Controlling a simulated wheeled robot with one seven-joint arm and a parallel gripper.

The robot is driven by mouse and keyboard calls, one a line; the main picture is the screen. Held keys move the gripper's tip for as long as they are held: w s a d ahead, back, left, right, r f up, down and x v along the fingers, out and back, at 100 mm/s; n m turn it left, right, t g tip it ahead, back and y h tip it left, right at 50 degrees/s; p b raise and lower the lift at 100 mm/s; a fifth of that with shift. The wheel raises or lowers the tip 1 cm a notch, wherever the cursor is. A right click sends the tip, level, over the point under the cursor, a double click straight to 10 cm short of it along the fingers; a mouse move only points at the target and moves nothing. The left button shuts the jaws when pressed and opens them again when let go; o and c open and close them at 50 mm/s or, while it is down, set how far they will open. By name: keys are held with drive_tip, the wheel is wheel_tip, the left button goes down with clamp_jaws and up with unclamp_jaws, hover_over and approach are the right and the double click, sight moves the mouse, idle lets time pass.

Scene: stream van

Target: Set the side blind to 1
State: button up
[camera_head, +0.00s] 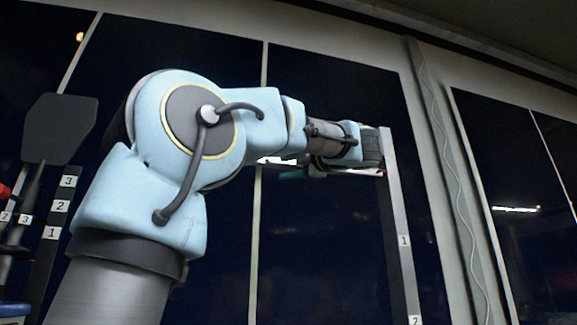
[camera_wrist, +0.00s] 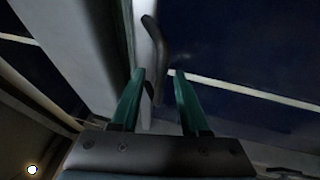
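In the camera_head view a grey upright strip (camera_head: 401,225) on the window wall, right of my arm, bears the labels 1 and 2, with 1 above 2. My wrist reaches the strip's upper end and partly covers it. In the camera_wrist view a dark curved handle (camera_wrist: 155,45) stands beside a pale strip (camera_wrist: 142,25). My gripper (camera_wrist: 158,74) is open, its two green fingers apart. The handle's lower end shows between the fingers, closer to the left one; I cannot tell whether they touch. The blind itself is hard to make out against the dark panes.
At the left of the camera_head view a dark scale (camera_head: 45,255) carries 3, 2 and 1 from top to bottom, beside a black paddle (camera_head: 58,130). A thin cable (camera_head: 447,160) hangs down the pillar right of the strip. Dark window panes fill the background.

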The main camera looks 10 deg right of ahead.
clamp_jaws()
idle(1.3)
